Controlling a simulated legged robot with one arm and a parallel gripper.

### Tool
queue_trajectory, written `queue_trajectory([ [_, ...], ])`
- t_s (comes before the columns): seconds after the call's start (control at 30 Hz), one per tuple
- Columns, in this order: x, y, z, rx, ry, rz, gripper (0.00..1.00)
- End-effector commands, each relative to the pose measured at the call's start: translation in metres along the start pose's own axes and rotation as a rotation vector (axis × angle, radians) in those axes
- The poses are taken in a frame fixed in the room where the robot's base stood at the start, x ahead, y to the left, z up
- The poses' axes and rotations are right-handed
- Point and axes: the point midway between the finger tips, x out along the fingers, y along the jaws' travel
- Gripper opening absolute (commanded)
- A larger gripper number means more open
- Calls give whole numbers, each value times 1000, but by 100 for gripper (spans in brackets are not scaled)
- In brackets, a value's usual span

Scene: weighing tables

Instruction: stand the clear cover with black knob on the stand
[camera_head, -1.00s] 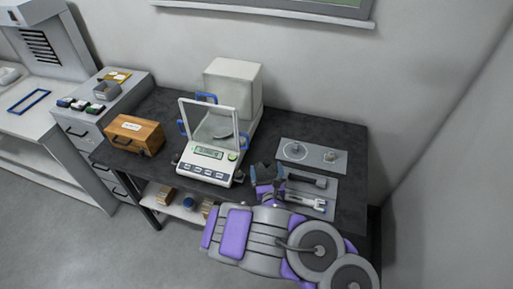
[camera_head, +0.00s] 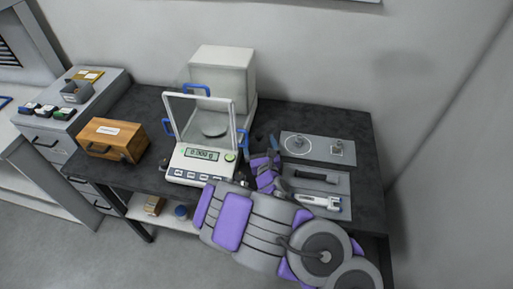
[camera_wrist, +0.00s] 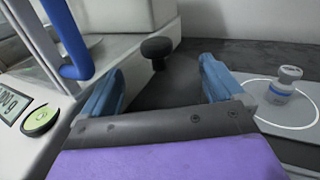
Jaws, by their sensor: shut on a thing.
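My gripper (camera_wrist: 158,88) has its two blue-grey fingers wide apart, with the black knob (camera_wrist: 157,48) of the clear cover standing between them in the wrist view. The clear body of the cover can hardly be made out. In the head view my gripper (camera_head: 268,152) is over the dark table, just right of the balance, and the cover is too small to tell there. No separate stand can be clearly identified. A grey plate (camera_head: 318,155) with a white ring lies right of my gripper. A small white vial with a blue band (camera_wrist: 284,86) stands in that ring.
The balance (camera_head: 205,163) stands left of my gripper, its blue handle (camera_wrist: 68,45) close in the wrist view. A second grey plate (camera_head: 340,184) holds a black tool and a white tool. A wooden box (camera_head: 112,138) is at left. Bare table (camera_head: 355,125) lies at the back right.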

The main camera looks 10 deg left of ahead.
Motion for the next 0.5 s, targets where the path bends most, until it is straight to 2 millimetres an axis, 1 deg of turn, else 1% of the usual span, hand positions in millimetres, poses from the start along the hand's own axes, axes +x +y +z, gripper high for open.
queue_trajectory([
  [0.03,0,-1,-4,1,-1,5,63],
  [0.27,0,-7,-4,11,-1,14,63],
  [0.5,0,-5,-7,4,2,8,63],
])
